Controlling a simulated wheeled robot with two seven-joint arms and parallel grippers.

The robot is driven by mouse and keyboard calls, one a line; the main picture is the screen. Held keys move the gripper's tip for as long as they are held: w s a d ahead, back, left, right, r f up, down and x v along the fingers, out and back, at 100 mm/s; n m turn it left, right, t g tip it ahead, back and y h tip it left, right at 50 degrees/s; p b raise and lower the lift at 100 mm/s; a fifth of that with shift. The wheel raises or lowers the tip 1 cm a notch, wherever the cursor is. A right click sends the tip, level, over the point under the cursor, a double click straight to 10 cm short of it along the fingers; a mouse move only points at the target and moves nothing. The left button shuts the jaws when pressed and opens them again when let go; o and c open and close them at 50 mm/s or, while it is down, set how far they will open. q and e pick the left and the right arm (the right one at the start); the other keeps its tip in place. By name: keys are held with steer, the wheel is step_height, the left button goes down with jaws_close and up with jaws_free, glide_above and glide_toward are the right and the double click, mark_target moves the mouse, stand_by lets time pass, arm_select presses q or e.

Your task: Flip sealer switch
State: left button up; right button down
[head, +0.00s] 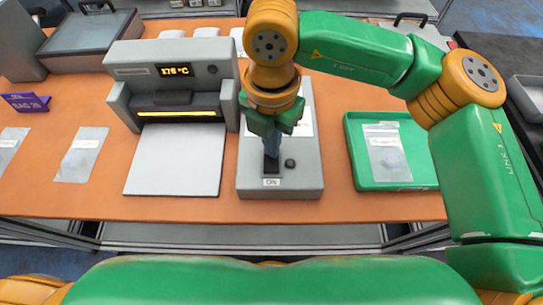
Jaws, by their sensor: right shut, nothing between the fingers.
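A grey box with a black switch (271,166) and a small "ON" label (271,182) stands on the orange table. A round black knob (290,163) sits right of the switch. My right gripper (271,153) points down over this box, shut and empty, with its tips at or just above the switch; I cannot tell if they touch. The wrist hides the back of the box. The grey sealer (170,85) stands to the left, its display (174,71) reading about 176 °C and its slot glowing yellow. My left gripper is not in view.
A white plate (174,165) lies in front of the sealer. A green tray (418,179) with a clear bag (388,155) is at the right. Flat bags (82,155) and a purple sign (26,102) are at the left. The table's front strip is clear.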

step_height(320, 180, up, 6)
steer(key=p, duration=0.3)
steer(key=shift+r, duration=0.25)
